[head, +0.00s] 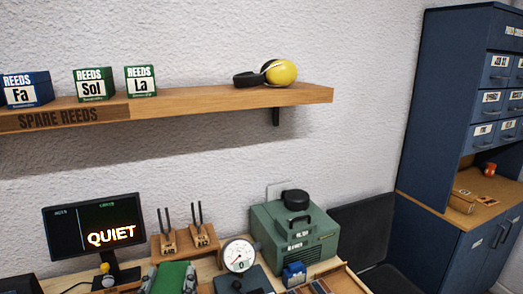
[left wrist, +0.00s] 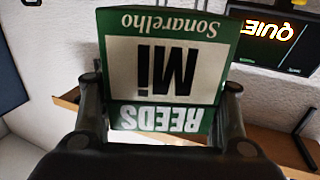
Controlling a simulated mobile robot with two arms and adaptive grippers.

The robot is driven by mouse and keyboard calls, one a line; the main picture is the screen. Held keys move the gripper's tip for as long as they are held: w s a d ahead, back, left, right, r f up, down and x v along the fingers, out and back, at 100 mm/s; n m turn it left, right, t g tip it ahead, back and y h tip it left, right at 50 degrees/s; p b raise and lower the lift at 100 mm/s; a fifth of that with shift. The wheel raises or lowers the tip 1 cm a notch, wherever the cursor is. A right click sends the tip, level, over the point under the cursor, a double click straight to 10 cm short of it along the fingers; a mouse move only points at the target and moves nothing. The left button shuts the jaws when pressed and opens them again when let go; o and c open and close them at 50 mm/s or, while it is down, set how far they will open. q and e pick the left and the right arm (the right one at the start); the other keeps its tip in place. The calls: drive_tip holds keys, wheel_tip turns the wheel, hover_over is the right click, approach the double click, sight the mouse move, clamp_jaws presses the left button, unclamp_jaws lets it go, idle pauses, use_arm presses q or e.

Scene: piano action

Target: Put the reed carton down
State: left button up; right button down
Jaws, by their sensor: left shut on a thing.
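The reed carton, green and white and marked "Mi", fills the middle of the left wrist view (left wrist: 160,65), its lettering upside down there. My left gripper (left wrist: 162,100) is shut on it, one finger at each side. In the head view the green carton (head: 172,277) is at the bottom edge, between the grey fingers of my left gripper (head: 168,280), in front of the bench and below the wall shelf (head: 220,102). Its lower part is cut off by the frame. My right gripper is not in view.
On the shelf stand a blue "Fa" carton (head: 27,89), green "Sol" (head: 94,84) and "La" (head: 141,80) cartons, and yellow-black ear muffs (head: 281,72). The shelf between "La" and the muffs is bare. Below are a "QUIET" screen (head: 95,228), tuning forks (head: 184,238), a gauge (head: 239,255) and a green machine (head: 293,236).

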use_arm(q)
drive_tip(key=s+f, duration=0.3)
drive_tip(key=s, duration=0.4)
drive_tip(key=s+f+m+h, duration=0.1)
drive_tip(key=s+f, duration=0.2)
drive_tip(key=s, duration=0.4)
drive_tip(key=shift+s+f, duration=0.15)
drive_tip(key=shift+s, duration=0.05)
